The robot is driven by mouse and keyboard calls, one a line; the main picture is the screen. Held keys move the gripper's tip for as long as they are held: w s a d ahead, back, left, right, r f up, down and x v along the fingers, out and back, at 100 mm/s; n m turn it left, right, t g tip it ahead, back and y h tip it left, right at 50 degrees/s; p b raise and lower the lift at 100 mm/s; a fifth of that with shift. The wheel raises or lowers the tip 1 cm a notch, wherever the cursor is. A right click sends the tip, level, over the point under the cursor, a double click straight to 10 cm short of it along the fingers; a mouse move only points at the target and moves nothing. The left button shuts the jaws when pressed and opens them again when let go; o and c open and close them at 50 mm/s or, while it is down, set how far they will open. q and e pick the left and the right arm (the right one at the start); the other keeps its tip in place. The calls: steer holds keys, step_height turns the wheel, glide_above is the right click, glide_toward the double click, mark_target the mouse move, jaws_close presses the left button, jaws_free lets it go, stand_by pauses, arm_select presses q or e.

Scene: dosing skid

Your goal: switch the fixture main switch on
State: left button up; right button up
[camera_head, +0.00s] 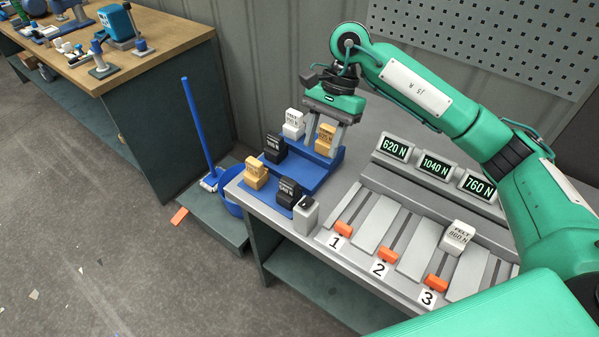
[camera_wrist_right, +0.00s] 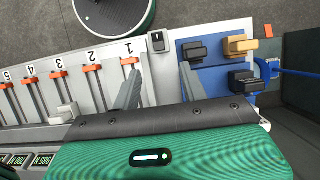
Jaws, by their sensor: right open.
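The main switch (camera_head: 306,214) looks like a small light-grey box with a black rocker on top. It stands at the front left corner of the fixture (camera_head: 400,262), beside the slot marked 1. It also shows in the wrist view (camera_wrist_right: 158,42), top centre; I cannot tell its rocker position. My right gripper (camera_head: 326,134) is open above the back of the blue tray, behind the switch and apart from it. In the wrist view its two fingers (camera_wrist_right: 160,92) point towards the switch with a clear gap between them. My left gripper is not in view.
The blue tray (camera_head: 317,175) holds several black, yellow and white blocks; a yellow one (camera_head: 326,140) is close to my right fingers. A white block (camera_head: 456,238) stands on the fixture near slot 3. Orange sliders (camera_head: 343,229) line the front. Displays (camera_head: 436,166) stand behind.

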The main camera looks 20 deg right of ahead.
mark_target(305, 204)
steer(key=p+x, duration=0.1)
steer(key=x, duration=0.3)
steer(key=p+x, duration=0.1)
steer(key=x, duration=0.3)
steer(key=p+x, duration=0.1)
steer(key=x, duration=0.3)
steer(key=shift+s+a+f, duration=0.1)
steer(key=shift+s+f, duration=0.05)
steer(key=shift+s, duration=0.25)
steer(key=shift+a+f, duration=0.1)
steer(key=shift+f, duration=0.35)
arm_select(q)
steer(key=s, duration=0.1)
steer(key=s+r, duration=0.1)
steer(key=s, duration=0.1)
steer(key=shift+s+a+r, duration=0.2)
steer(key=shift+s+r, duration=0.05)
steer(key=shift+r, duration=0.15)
arm_select(e)
steer(key=shift+s, duration=0.1)
steer(key=shift+c, duration=0.2)
